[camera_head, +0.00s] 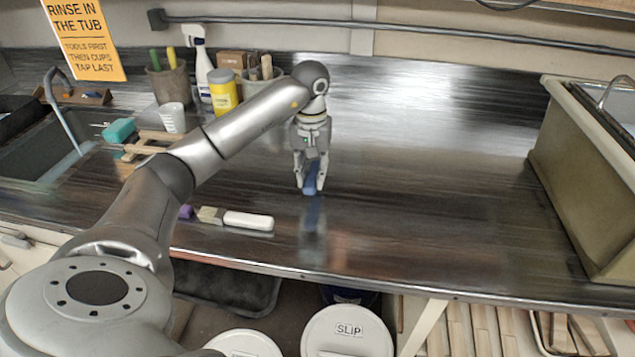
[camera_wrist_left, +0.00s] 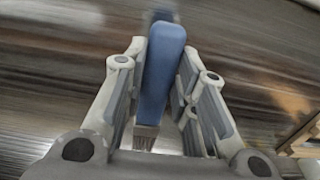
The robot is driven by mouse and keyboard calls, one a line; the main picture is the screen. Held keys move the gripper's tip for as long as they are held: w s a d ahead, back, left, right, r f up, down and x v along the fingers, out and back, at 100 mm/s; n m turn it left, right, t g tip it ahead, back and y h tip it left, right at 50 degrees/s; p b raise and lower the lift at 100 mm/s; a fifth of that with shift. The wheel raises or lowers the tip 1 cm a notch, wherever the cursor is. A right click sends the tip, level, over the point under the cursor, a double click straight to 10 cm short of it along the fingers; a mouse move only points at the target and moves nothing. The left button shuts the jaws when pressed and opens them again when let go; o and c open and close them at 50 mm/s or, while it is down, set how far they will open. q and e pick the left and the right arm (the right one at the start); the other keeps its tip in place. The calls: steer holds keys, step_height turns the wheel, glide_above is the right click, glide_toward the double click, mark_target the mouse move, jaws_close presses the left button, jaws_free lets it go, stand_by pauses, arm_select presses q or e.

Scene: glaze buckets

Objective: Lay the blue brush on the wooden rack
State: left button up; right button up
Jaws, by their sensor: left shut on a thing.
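The blue brush (camera_head: 310,181) is between the fingers of my left gripper (camera_head: 309,185), over the dark shiny counter. In the left wrist view the fingers (camera_wrist_left: 160,95) are shut on the blue handle (camera_wrist_left: 162,70), and the pale bristle end (camera_wrist_left: 146,137) shows nearer the palm. Whether the brush touches the counter I cannot tell. The wooden rack (camera_head: 146,146) stands left on the counter by the sink, partly hidden behind my left arm. The gripper is to the right of it, apart from it. My right gripper is not in view.
A teal sponge (camera_head: 119,131) is at the rack's left end. A white-handled brush (camera_head: 248,221) and a purple thing (camera_head: 185,212) lie near the front edge. A yellow jar (camera_head: 223,92) and spray bottle (camera_head: 203,70) stand behind. The counter's right-middle is clear.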

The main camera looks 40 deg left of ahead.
mark_target(318, 199)
arm_select(q)
steer(key=shift+w+d+f, duration=0.35)
steer(key=shift+d+f, duration=0.05)
steer(key=shift+f, duration=0.05)
steer(key=f, duration=0.1)
steer(key=f+p, duration=0.1)
steer(key=f, duration=0.1)
steer(key=shift+w+d+p, duration=0.15)
steer(key=shift+w+p, duration=0.05)
steer(key=shift+p, duration=0.1)
steer(key=shift+f, duration=0.5)
steer(key=o, duration=1)
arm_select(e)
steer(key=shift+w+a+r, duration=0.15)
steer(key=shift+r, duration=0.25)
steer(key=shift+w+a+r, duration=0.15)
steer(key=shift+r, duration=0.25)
